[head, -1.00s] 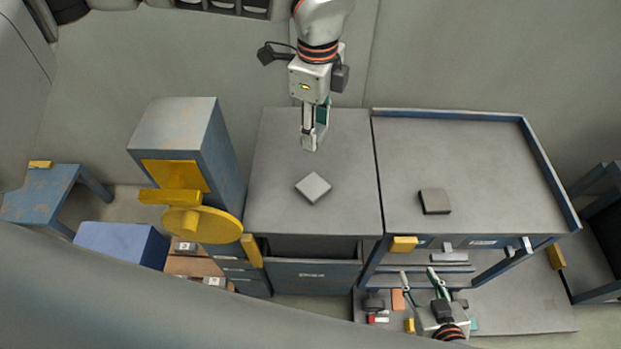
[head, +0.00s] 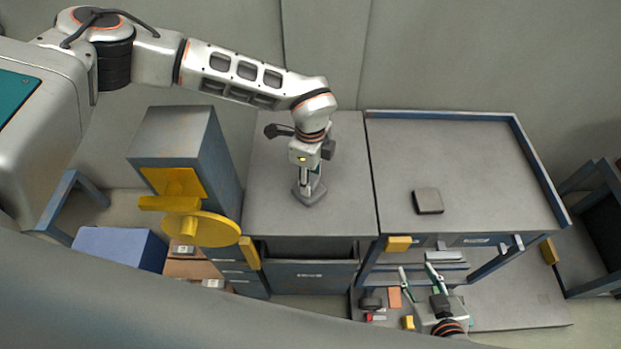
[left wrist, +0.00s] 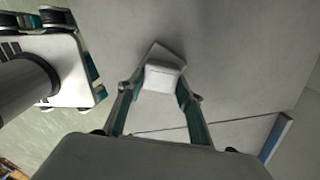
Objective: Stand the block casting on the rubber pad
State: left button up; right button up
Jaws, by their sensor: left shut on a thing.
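The block casting (left wrist: 164,76) is a small pale block between my left fingertips in the left wrist view. My left gripper (head: 309,186) is shut on it, low over the left bench top. I cannot tell whether block and pad touch. In the head view the gripper mostly hides the block. My right gripper (head: 417,268) is open and empty at the front, below the right bench.
A dark square slab (head: 428,201) lies on the right bench (head: 470,150), which has a raised blue rim. A blue-grey cabinet with a yellow disc (head: 202,229) stands left of the left bench (head: 265,205). An open drawer (head: 310,273) is at the front.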

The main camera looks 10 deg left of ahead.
pick_arm(q)
jog(key=shift+f, duration=0.45)
jog(key=shift+f, duration=0.15)
jog(key=o, duration=1.2)
jog(key=shift+r, duration=0.35)
notch_tip(320, 180, up, 12)
jog(key=shift+f+b, duration=0.2)
jog(key=shift+b, duration=0.6)
